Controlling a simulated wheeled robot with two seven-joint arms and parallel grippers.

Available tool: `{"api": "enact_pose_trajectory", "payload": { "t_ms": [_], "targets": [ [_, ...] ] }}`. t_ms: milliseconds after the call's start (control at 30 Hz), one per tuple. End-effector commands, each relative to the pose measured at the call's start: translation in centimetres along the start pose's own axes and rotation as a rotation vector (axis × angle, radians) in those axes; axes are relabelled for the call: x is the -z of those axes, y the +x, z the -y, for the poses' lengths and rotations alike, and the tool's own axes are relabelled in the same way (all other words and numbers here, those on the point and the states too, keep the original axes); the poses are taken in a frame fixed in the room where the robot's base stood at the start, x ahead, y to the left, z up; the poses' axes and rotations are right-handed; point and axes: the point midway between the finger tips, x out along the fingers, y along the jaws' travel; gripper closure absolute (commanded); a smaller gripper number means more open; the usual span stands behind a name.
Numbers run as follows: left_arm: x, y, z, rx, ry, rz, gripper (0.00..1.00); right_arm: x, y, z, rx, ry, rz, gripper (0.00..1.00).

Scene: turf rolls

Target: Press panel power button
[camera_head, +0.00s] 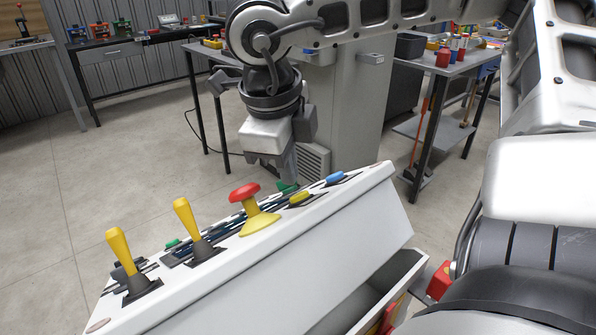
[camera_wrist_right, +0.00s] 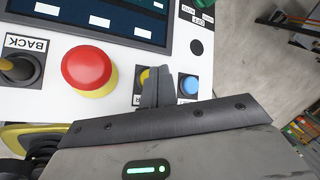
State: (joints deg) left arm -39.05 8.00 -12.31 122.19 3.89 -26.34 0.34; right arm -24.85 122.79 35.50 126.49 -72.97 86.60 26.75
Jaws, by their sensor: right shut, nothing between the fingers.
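The white control panel (camera_head: 300,250) has a red mushroom button on a yellow base (camera_head: 245,195), also in the wrist view (camera_wrist_right: 88,68). A yellow button (camera_head: 299,198) and a blue button (camera_head: 335,177) are to its right. In the wrist view the yellow button (camera_wrist_right: 143,76) is partly hidden behind my right gripper's fingers; the blue button (camera_wrist_right: 189,85) is just right of them. Most of the label by the yellow button is covered. My right gripper (camera_head: 287,175) is shut and empty, pointing down over the panel's far edge; contact cannot be told. My left gripper is out of view.
Two yellow-handled levers (camera_head: 188,220) (camera_head: 122,252) stand on the panel's left part. A dark screen (camera_wrist_right: 110,18) and a green button (camera_wrist_right: 203,3) are on the panel. Tables with tools stand behind; the floor at left is clear.

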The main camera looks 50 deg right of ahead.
Motion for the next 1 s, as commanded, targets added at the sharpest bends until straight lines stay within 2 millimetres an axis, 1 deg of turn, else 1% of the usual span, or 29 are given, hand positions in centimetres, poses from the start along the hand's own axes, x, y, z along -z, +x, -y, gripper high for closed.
{"api": "enact_pose_trajectory", "payload": {
  "t_ms": [767, 1000],
  "targets": [
    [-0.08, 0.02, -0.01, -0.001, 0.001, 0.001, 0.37, 0.00, 0.02, -0.01, 0.000, 0.000, 0.000, 1.00],
    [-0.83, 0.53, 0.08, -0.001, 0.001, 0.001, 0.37, 0.23, 0.56, -0.28, 0.001, 0.000, 0.000, 1.00]
  ]
}}
